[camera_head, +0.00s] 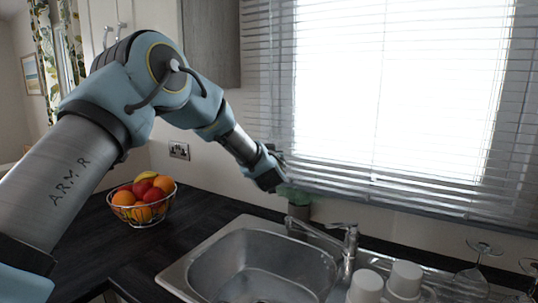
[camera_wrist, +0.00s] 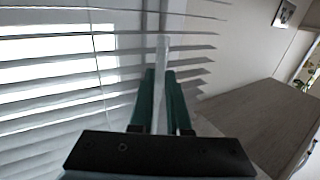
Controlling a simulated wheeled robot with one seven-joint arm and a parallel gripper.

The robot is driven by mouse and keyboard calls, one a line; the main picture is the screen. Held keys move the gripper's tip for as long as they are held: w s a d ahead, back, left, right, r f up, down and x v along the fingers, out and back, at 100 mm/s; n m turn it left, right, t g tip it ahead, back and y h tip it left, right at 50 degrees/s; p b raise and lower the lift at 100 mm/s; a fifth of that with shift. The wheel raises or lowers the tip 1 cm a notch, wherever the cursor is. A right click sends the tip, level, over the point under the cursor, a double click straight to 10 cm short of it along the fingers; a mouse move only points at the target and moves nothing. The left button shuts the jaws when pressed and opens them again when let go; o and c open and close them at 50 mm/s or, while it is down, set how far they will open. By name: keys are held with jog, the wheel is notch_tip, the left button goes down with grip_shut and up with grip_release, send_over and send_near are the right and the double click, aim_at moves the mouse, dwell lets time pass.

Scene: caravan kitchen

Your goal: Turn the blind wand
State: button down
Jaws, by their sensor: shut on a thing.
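The pale blind wand (camera_wrist: 162,62) stands between the two green fingers of my gripper (camera_wrist: 164,98) in the wrist view, and the fingers are shut on it. The wand's upper part shows beyond the fingertips; the rest is hidden behind the fingers and the gripper body. The window blind (camera_wrist: 60,75) has its slats spread with gaps between them, and bright light comes through. In the head view my gripper (camera_head: 279,165) is at the lower left part of the blind (camera_head: 400,110); I cannot make out the wand there.
A small potted plant (camera_head: 298,197) stands just below my gripper, behind the sink (camera_head: 262,262) and tap (camera_head: 345,240). White mugs (camera_head: 404,279) and upturned glasses (camera_head: 477,268) stand at the right. A fruit bowl (camera_head: 143,203) is on the left counter. A wall cupboard (camera_head: 211,40) hangs beside the blind.

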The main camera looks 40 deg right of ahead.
jog(key=shift+r, duration=0.1)
jog(key=c, duration=0.9)
grip_release()
jog(key=shift+b+v, duration=2.55)
jog(key=shift+v, duration=2.85)
jog(key=shift+d, duration=0.1)
